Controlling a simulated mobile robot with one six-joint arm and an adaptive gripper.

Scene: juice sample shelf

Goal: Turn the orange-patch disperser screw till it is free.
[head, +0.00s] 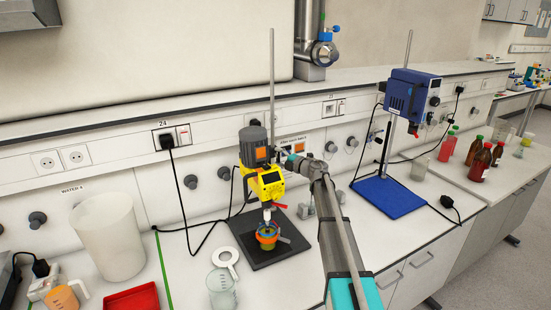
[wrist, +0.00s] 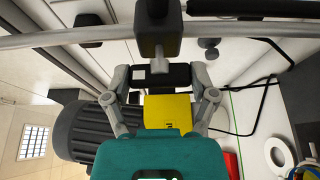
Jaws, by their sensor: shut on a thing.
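The yellow disperser (head: 265,184) hangs on its upright rod (head: 272,75), with a grey motor (head: 252,143) on top and an orange patch (head: 262,154) on the motor. My gripper (head: 289,160) is at the rod, right of the motor. In the wrist view my gripper (wrist: 160,76) is shut on the disperser screw, whose grey part (wrist: 158,52) shows between the black finger pads and the black clamp block (wrist: 158,22). The pads hide the screw's gripped end. The yellow housing (wrist: 168,111) and grey motor (wrist: 82,132) lie beyond the fingers.
A blue stirrer (head: 410,95) on a blue-based stand (head: 388,196) is to the right. Beakers and a red tray (head: 133,302) stand left. Black cables hang behind.

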